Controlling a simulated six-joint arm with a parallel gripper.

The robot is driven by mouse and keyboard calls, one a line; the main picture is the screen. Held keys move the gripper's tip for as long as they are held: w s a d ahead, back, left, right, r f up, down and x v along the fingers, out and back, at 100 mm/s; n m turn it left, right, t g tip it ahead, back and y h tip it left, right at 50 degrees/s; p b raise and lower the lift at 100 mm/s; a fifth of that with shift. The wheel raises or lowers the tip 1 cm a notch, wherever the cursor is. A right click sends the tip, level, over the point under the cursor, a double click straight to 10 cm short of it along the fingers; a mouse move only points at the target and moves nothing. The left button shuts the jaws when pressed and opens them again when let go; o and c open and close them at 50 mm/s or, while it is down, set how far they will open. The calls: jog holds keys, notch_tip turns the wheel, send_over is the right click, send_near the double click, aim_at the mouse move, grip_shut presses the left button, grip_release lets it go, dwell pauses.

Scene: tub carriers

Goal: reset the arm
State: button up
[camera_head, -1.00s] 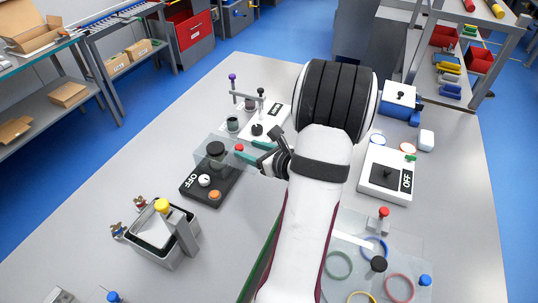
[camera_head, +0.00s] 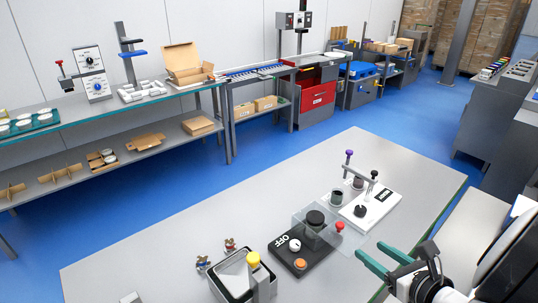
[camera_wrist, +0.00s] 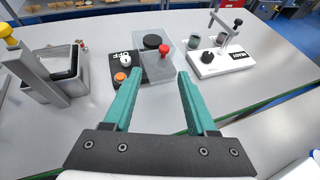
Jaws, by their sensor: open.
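My gripper (camera_head: 378,258) is at the lower right of the head view, its teal fingers apart with nothing between them. In the wrist view the two fingers (camera_wrist: 152,90) point toward the devices on the table and are empty. They appear short of a black OFF box (camera_head: 290,259) with a white knob, an orange button and a clear cover with a red knob. Most of my arm is outside the head view.
A white device (camera_head: 384,206) with a black knob and a post stands behind the OFF box on the grey table (camera_head: 180,240). A metal tub (camera_head: 232,281) with a yellow-topped post stands at left. Shelving (camera_head: 150,150) lines the wall.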

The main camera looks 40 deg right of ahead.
jog(key=w+a+r+n+g+y, duration=0.1)
jog(key=w+a+n+g+y, duration=0.1)
jog(key=w+a+n, duration=0.55)
jog(key=w+a+n+g+y, duration=0.25)
jog(key=w+a, duration=0.55)
jog(key=w, duration=0.7)
jog(key=w+a+r+n+y, duration=0.1)
jog(key=a+r+n, duration=0.1)
jog(key=a+n, duration=0.35)
jog(key=s+a+n+g+y, duration=0.3)
jog(key=s+a+n, duration=0.4)
jog(key=a, duration=0.6)
jog(key=s+a+n+g+h, duration=0.1)
jog(key=s+n+g, duration=0.1)
jog(key=s+n, duration=0.4)
jog(key=s+a+f+n+g+h, duration=0.1)
jog(key=s+a+n+g, duration=0.1)
jog(key=s+n, duration=0.4)
jog(key=s+g, duration=0.1)
jog(key=s, duration=0.4)
jog(key=shift+s+a+f, duration=0.2)
jog(key=shift+s+a, duration=0.05)
jog(key=shift+s, duration=0.05)
